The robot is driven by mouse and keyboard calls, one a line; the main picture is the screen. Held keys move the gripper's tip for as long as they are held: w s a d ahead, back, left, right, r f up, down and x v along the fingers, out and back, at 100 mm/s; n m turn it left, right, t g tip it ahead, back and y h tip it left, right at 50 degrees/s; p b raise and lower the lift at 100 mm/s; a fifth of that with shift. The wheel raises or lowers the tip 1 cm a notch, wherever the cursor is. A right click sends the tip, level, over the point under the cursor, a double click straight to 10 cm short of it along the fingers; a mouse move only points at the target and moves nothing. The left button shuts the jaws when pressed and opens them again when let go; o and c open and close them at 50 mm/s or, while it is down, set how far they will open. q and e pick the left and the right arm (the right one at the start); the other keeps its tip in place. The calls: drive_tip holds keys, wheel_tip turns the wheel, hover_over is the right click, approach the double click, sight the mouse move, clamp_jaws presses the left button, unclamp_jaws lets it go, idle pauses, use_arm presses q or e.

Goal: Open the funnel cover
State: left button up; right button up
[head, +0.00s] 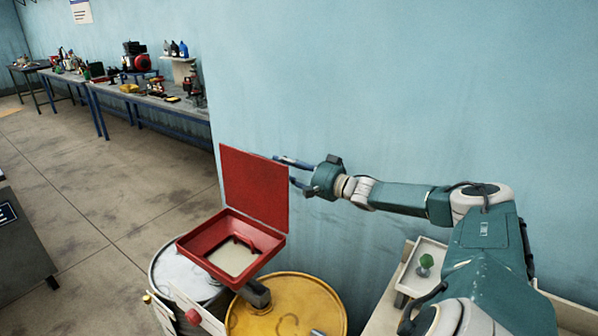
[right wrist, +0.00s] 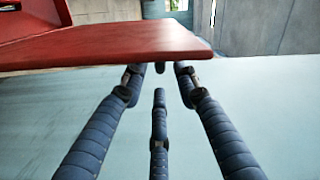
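The red funnel (head: 190,252) stands above the drums, with pale material in its tray. Its square red cover (head: 254,186) is raised, standing nearly upright along the tray's far edge. My right gripper (head: 290,173) is at the cover's upper right edge, on the wall side, its fingertips partly hidden by the cover. In the right wrist view the fingers (right wrist: 158,80) are spread, with nothing held between them. The cover (right wrist: 120,45) crosses above them in that view; I cannot tell whether they touch it. My left gripper is not in view.
A yellow drum (head: 312,300) and a grey-white drum (head: 172,275) stand below the funnel. The blue wall (head: 400,90) is close behind my right arm. A white tray (head: 418,285) with a green-topped item is at right. Benches (head: 150,100) stand far left; the floor between is clear.

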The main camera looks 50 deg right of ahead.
drive_tip(key=s, duration=0.5)
drive_tip(key=shift+s+d, duration=0.2)
drive_tip(key=shift+s, duration=0.2)
